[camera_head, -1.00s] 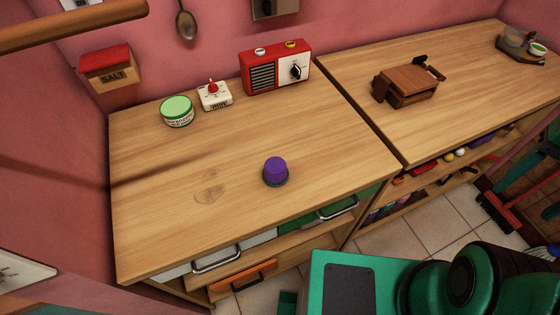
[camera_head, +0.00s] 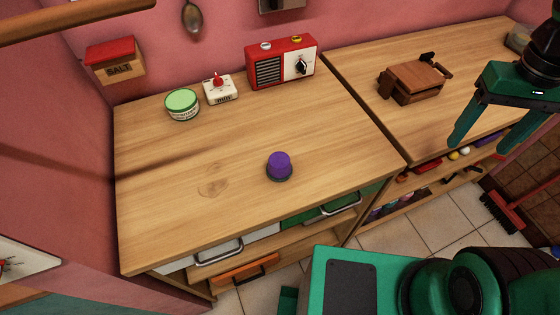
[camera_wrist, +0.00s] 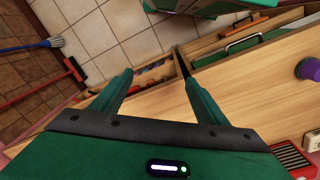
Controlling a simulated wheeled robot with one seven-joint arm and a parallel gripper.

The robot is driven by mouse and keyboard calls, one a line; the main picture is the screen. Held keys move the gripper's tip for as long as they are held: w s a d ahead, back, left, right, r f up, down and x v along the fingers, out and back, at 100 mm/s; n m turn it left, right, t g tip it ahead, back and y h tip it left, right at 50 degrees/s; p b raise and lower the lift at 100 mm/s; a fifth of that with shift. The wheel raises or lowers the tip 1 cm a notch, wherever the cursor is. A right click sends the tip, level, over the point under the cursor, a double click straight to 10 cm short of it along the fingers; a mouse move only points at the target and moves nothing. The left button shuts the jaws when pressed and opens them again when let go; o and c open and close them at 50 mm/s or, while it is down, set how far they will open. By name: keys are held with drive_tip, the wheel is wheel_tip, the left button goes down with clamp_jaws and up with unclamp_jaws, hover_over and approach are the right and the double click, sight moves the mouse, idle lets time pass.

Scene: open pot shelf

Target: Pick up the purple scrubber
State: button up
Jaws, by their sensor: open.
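The purple scrubber (camera_head: 279,165) stands upright on the left wooden counter (camera_head: 235,150), near its middle right. It is a small purple dome on a dark base. It also shows at the right edge of the wrist view (camera_wrist: 308,69). My gripper (camera_head: 486,145) is at the upper right in the head view, fingers spread and pointing down. It is open and empty, well to the right of the scrubber. In the wrist view the two green fingers (camera_wrist: 158,78) are apart with nothing between them.
A green-lidded tub (camera_head: 182,104), a white timer (camera_head: 220,89) and a red radio (camera_head: 282,64) line the counter's back. A brown wooden press (camera_head: 413,80) sits on the right counter. Handled drawers and an open shelf lie below. The counter around the scrubber is clear.

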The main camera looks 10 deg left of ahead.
drive_tip(key=w+a+n, duration=0.4)
drive_tip(key=a, duration=0.6)
drive_tip(key=n, duration=0.9)
approach(279, 159)
drive_tip(key=shift+w+d+f+y, duration=0.15)
drive_tip(key=shift+w+d+y, duration=0.1)
drive_tip(key=shift+w+y, duration=0.05)
drive_tip(key=f, duration=0.4)
drive_tip(key=shift+s+a+f, duration=0.25)
drive_tip(key=shift+a+f, duration=0.05)
drive_tip(key=shift+f, duration=0.05)
drive_tip(key=shift+d+f, duration=0.15)
drive_tip(key=shift+f, duration=1.35)
drive_tip(key=shift+d+f, duration=0.15)
drive_tip(key=shift+f, duration=1.4)
drive_tip(key=c, duration=1.3)
drive_tip(key=shift+o, duration=0.2)
wheel_tip(279, 159, up, 10)
drive_tip(key=shift+r, duration=0.1)
